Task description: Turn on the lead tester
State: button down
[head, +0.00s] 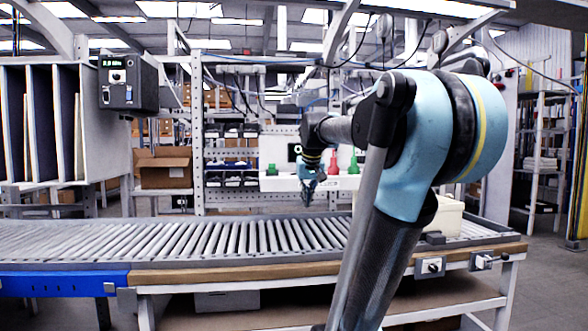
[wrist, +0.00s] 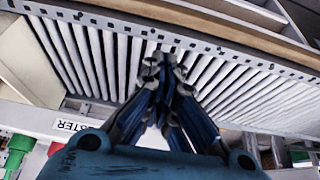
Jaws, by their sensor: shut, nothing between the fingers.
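My gripper (head: 308,192) hangs fingers down over the back of the roller conveyor, in front of a white panel (head: 284,185). Its fingers are together and empty; they also show in the wrist view (wrist: 160,68), with rollers beyond them. In the wrist view a white label (wrist: 78,126) appears upside down on a pale surface, its visible letters ending in "TER".
The roller conveyor (head: 180,240) crosses the front. A dark box with a lit display (head: 128,83) hangs at the left. Green (head: 272,170) and red (head: 333,162) cone-like items stand near the panel. A pale box (head: 450,215) sits on the right, partly behind my arm.

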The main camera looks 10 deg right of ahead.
jog(key=w+r+t, duration=0.2)
jog(key=w+r, duration=1.8)
jog(key=w, duration=0.4)
jog(key=shift+w+r+t, duration=0.15)
jog(key=shift+w+t, duration=0.15)
jog(key=shift+w, duration=0.05)
jog(key=shift+w+d, duration=0.1)
jog(key=x, duration=1)
jog(key=shift+f, duration=0.2)
jog(key=shift+s+f, duration=0.15)
jog(key=shift+f, duration=0.4)
jog(key=shift+s+f, duration=0.15)
jog(key=shift+f, duration=0.4)
jog(key=shift+s+f, duration=0.1)
jog(key=shift+f, duration=0.6)
